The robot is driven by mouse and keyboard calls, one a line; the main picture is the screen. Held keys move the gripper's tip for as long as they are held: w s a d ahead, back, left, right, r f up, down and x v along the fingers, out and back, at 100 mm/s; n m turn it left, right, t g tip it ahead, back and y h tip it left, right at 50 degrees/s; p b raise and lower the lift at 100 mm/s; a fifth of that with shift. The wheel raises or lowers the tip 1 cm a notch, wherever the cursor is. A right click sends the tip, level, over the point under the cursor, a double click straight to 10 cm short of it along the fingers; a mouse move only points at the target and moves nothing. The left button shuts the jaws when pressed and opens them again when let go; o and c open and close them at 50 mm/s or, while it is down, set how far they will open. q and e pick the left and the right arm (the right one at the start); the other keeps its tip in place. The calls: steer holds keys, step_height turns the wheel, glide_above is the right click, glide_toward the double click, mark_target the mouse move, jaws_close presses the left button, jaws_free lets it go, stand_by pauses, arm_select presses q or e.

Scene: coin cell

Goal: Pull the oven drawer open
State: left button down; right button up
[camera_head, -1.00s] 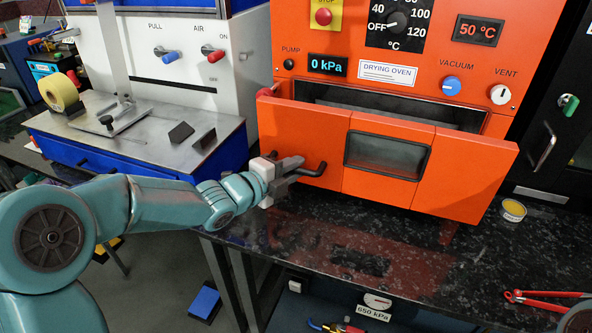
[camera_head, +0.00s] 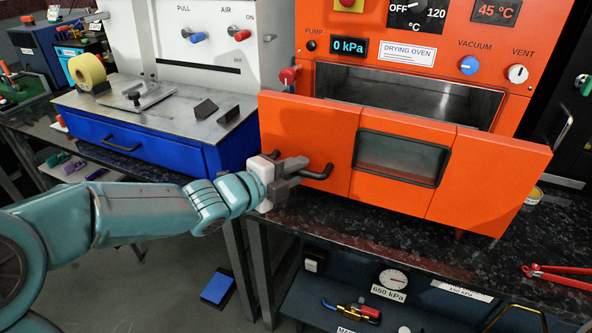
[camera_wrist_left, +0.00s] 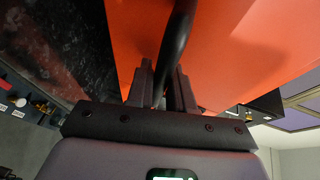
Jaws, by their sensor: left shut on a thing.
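The orange drying oven (camera_head: 440,35) stands on a dark speckled counter. Its drawer is pulled out, with the wide orange front (camera_head: 310,135) standing clear of the oven body and the metal-lined interior showing behind it. The front has a dark window (camera_head: 400,158). My left gripper (camera_head: 298,170) is shut on the black drawer handle (camera_head: 325,172) at the left part of the front. In the left wrist view the black handle (camera_wrist_left: 178,45) passes between the two fingers (camera_wrist_left: 160,90). My right gripper does not show.
A white machine with a blue drawer base (camera_head: 140,140) stands left of the oven. Red pliers (camera_head: 560,277) and a small yellow tin (camera_head: 534,195) lie on the counter at right. A shelf with a gauge (camera_head: 393,280) is below the counter edge. The floor at lower left is mostly free.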

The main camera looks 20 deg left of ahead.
arm_select(q)
steer(key=shift+w, duration=0.1)
steer(key=c, duration=1.1)
jaws_free()
steer(key=p+v, duration=0.2)
steer(key=v, duration=1.4)
steer(key=shift+p, duration=0.4)
steer(key=shift+r, duration=0.15)
